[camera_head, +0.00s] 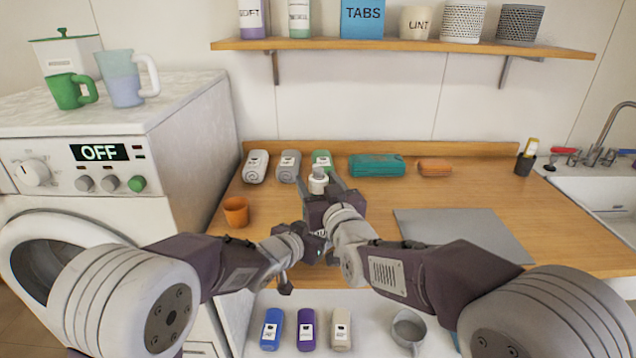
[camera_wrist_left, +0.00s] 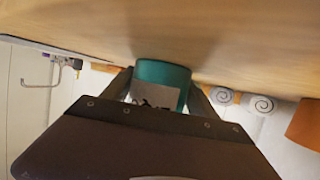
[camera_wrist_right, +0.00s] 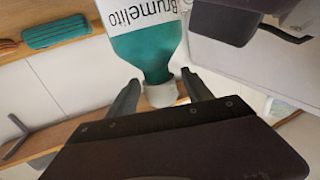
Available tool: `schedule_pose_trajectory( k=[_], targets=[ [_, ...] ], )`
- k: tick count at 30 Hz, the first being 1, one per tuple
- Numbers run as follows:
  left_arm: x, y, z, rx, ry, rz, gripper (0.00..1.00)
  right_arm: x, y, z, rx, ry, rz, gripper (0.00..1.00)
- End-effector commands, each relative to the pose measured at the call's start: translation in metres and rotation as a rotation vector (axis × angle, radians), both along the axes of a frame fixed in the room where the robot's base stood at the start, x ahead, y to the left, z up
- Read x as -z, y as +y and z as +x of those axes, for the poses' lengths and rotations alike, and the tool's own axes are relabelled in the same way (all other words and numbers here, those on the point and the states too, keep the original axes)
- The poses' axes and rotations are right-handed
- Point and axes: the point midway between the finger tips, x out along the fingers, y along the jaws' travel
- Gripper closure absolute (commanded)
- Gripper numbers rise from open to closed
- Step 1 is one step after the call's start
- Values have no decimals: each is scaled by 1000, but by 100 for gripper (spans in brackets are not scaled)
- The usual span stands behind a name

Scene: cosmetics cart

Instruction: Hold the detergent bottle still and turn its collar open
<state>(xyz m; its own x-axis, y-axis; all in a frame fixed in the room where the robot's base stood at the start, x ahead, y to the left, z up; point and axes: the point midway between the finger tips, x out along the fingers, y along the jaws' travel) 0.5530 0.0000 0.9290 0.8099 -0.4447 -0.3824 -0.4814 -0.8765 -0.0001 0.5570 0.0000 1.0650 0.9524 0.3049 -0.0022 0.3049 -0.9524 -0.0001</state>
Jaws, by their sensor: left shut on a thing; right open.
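The detergent bottle, teal with a white "Brumelito" label, shows in the right wrist view (camera_wrist_right: 148,48); its teal lower part shows in the left wrist view (camera_wrist_left: 163,72). My left gripper (camera_wrist_left: 160,92) is shut on its body, near the wooden counter. The pale collar (camera_wrist_right: 160,93) lies between the spread fingers of my right gripper (camera_wrist_right: 161,90), which is open. In the head view, the white collar (camera_head: 318,182) shows at the fingers of my right gripper (camera_head: 326,190), while my arms hide most of the bottle.
An orange cup (camera_head: 236,211) stands left. A grey mat (camera_head: 470,236) lies right, before the sink (camera_head: 600,195).

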Motion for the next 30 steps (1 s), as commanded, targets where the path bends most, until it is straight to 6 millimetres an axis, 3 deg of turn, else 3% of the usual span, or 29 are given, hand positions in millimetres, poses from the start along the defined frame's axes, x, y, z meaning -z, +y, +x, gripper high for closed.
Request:
schedule_pose_trajectory(
  k=[6, 12, 22, 30],
  targets=[
    [-1, 0, 0, 0, -3, -1, 100, 0, 0, 0, 0, 0, 0, 44],
    [-1, 0, 0, 0, -3, -1, 100, 0, 0, 0, 0, 0, 0, 100],
    [-1, 0, 0, 0, -2, -2, 100, -2, -1, 1, -21, -6, 1, 100],
    [-1, 0, 0, 0, -2, -1, 100, -3, -2, 2, -161, -13, 3, 100]
  ],
)
